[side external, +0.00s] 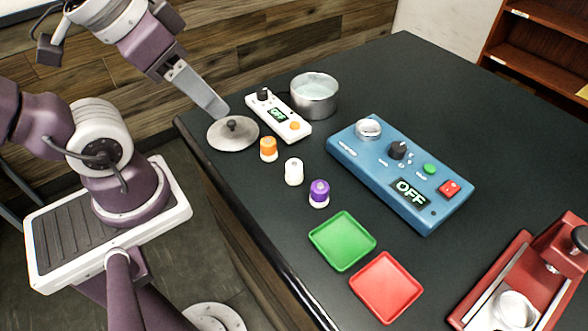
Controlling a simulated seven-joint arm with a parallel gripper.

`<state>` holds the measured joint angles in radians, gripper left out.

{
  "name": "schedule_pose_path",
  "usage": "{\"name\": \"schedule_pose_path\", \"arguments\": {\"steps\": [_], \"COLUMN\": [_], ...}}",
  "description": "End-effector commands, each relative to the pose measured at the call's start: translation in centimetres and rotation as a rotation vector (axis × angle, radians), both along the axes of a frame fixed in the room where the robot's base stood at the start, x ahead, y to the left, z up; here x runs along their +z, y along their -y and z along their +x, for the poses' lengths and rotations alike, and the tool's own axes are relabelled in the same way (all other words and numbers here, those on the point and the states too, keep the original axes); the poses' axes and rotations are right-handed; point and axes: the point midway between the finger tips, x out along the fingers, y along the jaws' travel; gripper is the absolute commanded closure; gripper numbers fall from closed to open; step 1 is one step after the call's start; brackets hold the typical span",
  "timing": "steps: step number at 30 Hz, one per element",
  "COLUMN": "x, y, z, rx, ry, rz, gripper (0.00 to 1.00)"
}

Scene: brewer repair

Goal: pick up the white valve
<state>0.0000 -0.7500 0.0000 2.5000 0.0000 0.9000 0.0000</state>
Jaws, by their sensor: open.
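The white valve (293,171) stands upright on the dark table, between the orange-topped valve (268,149) and the purple-topped valve (319,193). My gripper (217,110) is open and empty at the upper left, pointing down and to the right. Its fingertips are close to the round grey lid (225,141) in the picture; I cannot tell how high above it they are. The gripper is apart from the white valve, up and to the left of it. From this side the fingers overlap, so the gap between them is hard to see.
A white scale-like box (293,126) and a metal pot (315,98) stand behind the valves. A blue control box (365,160) showing OFF is to the right. A green tray (342,241), a red tray (386,287) and a red machine (540,262) are nearer the front.

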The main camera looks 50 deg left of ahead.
Motion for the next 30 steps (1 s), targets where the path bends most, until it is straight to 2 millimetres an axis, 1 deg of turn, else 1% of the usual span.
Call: {"name": "schedule_pose_path", "arguments": {"steps": [2,5,8,9,11,12,15,18,22,26,30], "x": [0.0,-0.4,-2.0,-3.1,-5.0,-6.4,-9.9,-12.3,-14.0,-15.8,-18.4], "y": [0.0,0.0,0.4,0.7,1.3,1.7,2.9,3.9,4.3,4.4,4.3], "z": [0.0,1.4,4.6,6.1,8.2,9.4,11.6,12.6,13.0,12.9,12.6], "rx": [-0.004,-0.111,-0.407,-0.562,-0.797,-0.951,-1.28,-1.497,-1.607,-1.614,-1.612], "ry": [-0.002,-0.051,-0.166,-0.218,-0.284,-0.319,-0.368,-0.378,-0.377,-0.377,-0.38], "rz": [0.003,0.075,0.226,0.284,0.348,0.376,0.405,0.405,0.401,0.4,0.399], "gripper": [0.45,0.45,0.45,0.45,0.45,0.45,0.45,0.45,0.45,0.45,0.45]}}
